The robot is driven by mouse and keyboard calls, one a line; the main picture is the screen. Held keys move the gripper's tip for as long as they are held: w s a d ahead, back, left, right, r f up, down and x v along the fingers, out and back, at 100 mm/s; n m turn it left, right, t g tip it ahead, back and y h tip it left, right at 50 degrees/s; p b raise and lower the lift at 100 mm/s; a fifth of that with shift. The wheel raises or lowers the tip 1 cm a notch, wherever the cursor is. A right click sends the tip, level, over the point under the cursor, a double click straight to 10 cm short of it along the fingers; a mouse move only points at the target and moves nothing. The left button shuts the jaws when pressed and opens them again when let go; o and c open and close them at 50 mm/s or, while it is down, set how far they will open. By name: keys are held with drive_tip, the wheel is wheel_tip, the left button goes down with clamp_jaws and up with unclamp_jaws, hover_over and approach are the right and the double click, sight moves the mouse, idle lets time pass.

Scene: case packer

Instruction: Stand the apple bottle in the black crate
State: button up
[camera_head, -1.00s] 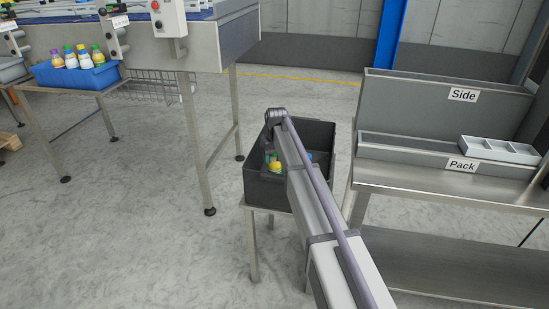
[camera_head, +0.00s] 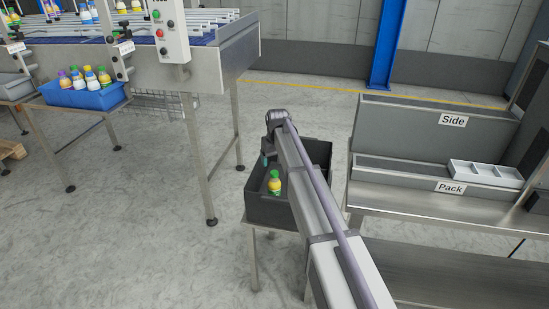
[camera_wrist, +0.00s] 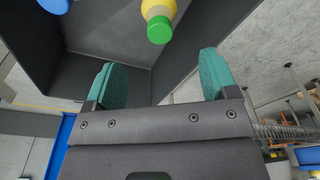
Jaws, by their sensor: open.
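A bottle with a green cap and yellow body (camera_head: 274,182) stands in the black crate (camera_head: 262,209); whether it is the apple bottle I cannot read. In the wrist view this bottle (camera_wrist: 158,16) is at the top, beyond my fingertips and apart from them. My gripper (camera_wrist: 162,68) is open, its two teal fingers spread with nothing between them. In the head view my arm hides most of the gripper and the crate's right part. The crate's dark walls (camera_wrist: 105,28) surround the bottle in the wrist view.
A blue item (camera_wrist: 54,4) shows at the wrist view's top left. A blue bin (camera_head: 88,96) of several bottles stands at left below the conveyor (camera_head: 205,62). The Side and Pack bench (camera_head: 420,202) stands right of the crate, with a white divided tray (camera_head: 485,175).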

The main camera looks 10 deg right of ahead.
drive_tip(key=s+r+m+g, duration=0.1)
drive_tip(key=s+r+m, duration=0.1)
drive_tip(key=s, duration=3.5)
drive_tip(key=shift+w+a+r+p, duration=0.1)
drive_tip(key=shift+r+p, duration=1.3)
drive_tip(key=shift+p, duration=0.15)
drive_tip(key=shift+w+r+p, duration=0.1)
drive_tip(key=shift+r+p, duration=1.3)
drive_tip(key=shift+p, duration=0.1)
